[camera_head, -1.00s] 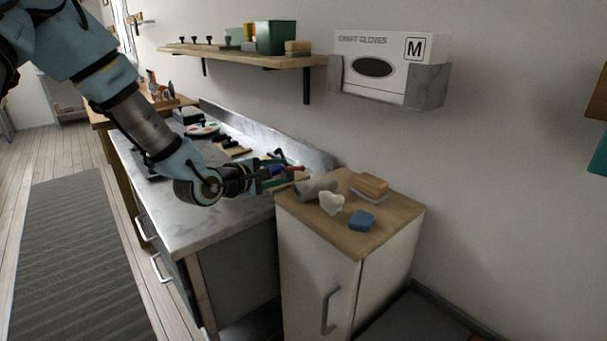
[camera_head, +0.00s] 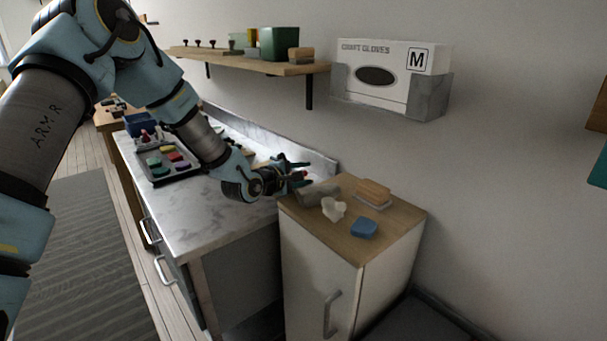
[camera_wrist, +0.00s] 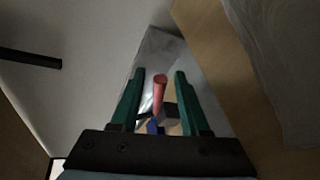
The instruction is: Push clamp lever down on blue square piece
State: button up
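A red lever handle (camera_wrist: 160,88) stands up between the two green fingers of my gripper (camera_wrist: 159,76) in the wrist view. A small blue part (camera_wrist: 152,127) shows below the lever, partly hidden by the gripper. In the head view my gripper (camera_head: 300,174) is at the far right end of the marble counter, by the wooden-topped cabinet, with a bit of red between its fingers. The fingers are open, with gaps on both sides of the lever. The rest of the clamp is hidden, and I cannot tell whether the lever is up or down.
The cabinet top (camera_head: 345,249) holds a grey roll (camera_head: 318,192), a white lump (camera_head: 334,209), a blue block (camera_head: 364,228) and a wooden brush (camera_head: 374,192). A wall shelf (camera_head: 235,60) and a glove box (camera_head: 392,70) are above. A colour tray (camera_head: 170,163) lies on the counter (camera_head: 195,215).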

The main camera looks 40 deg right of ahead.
grip_shut()
dwell(1.2)
